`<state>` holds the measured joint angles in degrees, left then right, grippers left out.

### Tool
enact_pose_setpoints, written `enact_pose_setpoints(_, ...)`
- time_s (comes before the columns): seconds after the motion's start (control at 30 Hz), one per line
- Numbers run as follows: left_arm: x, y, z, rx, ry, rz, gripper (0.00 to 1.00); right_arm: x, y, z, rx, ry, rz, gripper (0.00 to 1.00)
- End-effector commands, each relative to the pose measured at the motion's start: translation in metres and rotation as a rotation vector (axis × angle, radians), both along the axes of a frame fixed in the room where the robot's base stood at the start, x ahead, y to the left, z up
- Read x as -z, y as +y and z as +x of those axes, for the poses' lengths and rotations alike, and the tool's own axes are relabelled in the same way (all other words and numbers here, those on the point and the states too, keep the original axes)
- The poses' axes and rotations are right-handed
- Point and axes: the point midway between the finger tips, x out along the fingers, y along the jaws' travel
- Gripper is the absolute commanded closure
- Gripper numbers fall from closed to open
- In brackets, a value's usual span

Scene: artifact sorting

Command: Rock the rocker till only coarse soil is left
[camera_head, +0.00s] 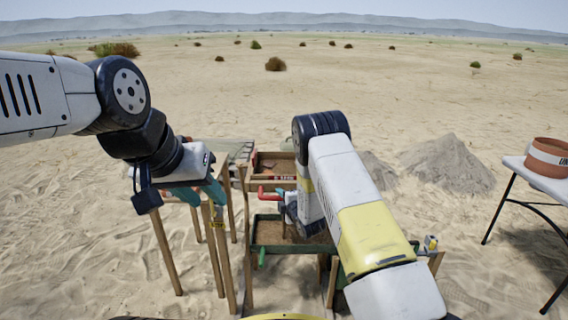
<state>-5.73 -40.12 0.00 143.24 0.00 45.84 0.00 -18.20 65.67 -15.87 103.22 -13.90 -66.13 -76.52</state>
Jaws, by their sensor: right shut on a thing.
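The rocker stands ahead of me on wooden legs. Its green-rimmed tray (262,247) holds brown soil, and coarse or fine cannot be told at this size. My right gripper (281,198) is at the rocker's upper left side, shut on the red handle (264,190); my right arm hides much of the contact and the rocker's right side.
Behind the rocker is a wooden box (275,161) with soil and a red label. Grey soil heaps (450,165) lie to the right. A white table (530,178) at the right edge bears a terracotta-coloured tub (548,156). Open sand lies beyond.

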Motion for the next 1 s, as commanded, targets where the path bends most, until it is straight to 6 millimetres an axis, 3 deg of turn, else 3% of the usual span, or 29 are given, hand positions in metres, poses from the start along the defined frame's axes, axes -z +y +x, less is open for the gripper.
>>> enact_pose_setpoints(0.07, 0.0, 0.0, 0.0, 0.0, 0.0, 0.0, 0.64, -0.01, 0.001, 0.021, -0.001, -0.026, 0.007, 1.0)
enact_pose_setpoints(0.43, 0.0, 0.0, 0.0, 0.0, 0.0, 0.0, 0.64, -0.005, 0.0, 0.102, 0.0, -0.015, 0.004, 1.0)
enact_pose_setpoints(0.57, 0.0, 0.0, 0.0, 0.0, 0.001, 0.0, 0.64, -0.001, 0.001, 0.093, -0.001, -0.001, 0.002, 1.0)
enact_pose_setpoints(1.0, 0.0, 0.0, 0.0, 0.0, 0.0, 0.0, 0.64, 0.0, 0.0, -0.002, -0.001, 0.001, 0.001, 1.0)
